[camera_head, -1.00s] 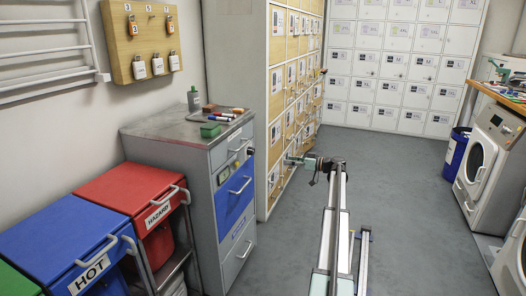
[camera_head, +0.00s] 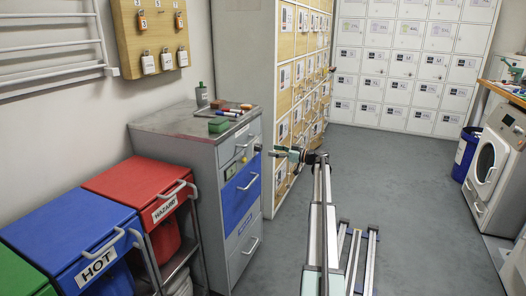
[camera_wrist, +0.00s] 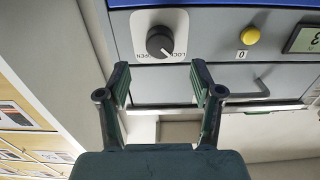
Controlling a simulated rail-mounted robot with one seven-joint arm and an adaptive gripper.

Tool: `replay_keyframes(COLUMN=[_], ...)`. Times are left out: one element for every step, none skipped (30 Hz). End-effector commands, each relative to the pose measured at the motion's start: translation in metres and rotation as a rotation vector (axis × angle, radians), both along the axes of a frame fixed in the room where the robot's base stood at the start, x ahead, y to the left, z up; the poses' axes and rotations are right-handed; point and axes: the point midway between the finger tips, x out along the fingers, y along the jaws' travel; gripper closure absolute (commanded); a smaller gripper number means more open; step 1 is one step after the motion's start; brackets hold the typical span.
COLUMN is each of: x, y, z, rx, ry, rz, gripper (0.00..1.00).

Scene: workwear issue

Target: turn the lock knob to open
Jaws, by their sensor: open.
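The lock knob (camera_wrist: 159,41) is a round black dial on a white plate. The plate's lettering appears upside down in the wrist view, with LOCK at the right and OPEN at the left. The knob's white mark points down and right, toward the LOCK side. In the head view the knob (camera_head: 257,147) sticks out from the grey drawer cabinet's front. My gripper (camera_wrist: 161,84) is open and empty, its two fingers apart and short of the knob, which lies roughly in line with the gap. In the head view my gripper (camera_head: 278,152) is just right of the knob.
A yellow button (camera_wrist: 250,36) and a dark display (camera_wrist: 303,38) sit beside the knob. The cabinet has a blue drawer (camera_head: 241,189) with a handle. Markers and a green block (camera_head: 218,126) lie on top.

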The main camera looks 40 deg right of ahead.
Motion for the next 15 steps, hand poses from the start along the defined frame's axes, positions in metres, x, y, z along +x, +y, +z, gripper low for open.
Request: replay_keyframes(x=[0.010,0.015,0.021,0.026,0.029,0.035,0.038,0.041,0.045,0.047,0.049,0.051,0.053,0.054,0.055], y=[0.006,0.008,0.011,0.014,0.016,0.019,0.021,0.023,0.025,0.026,0.027,0.028,0.029,0.030,0.031], z=[-0.001,-0.001,-0.001,-0.001,-0.001,-0.001,-0.001,-0.001,-0.001,-0.001,-0.001,-0.001,-0.001,0.000,0.000], rx=[0.000,0.000,0.000,0.000,0.000,0.000,0.000,0.000,0.001,0.001,0.001,0.001,0.001,0.001,0.001], ry=[0.000,0.000,0.000,0.000,0.000,0.000,0.000,0.000,0.000,0.000,0.000,0.000,0.000,0.000,0.000], rz=[0.003,0.003,0.002,0.001,0.002,0.002,0.002,0.002,0.001,0.000,0.000,0.000,0.000,0.000,0.000], gripper=[0.34,0.34,0.34,0.34,0.34,0.34,0.34,0.34,0.34,0.34,0.34,0.34,0.34,0.34,0.34])
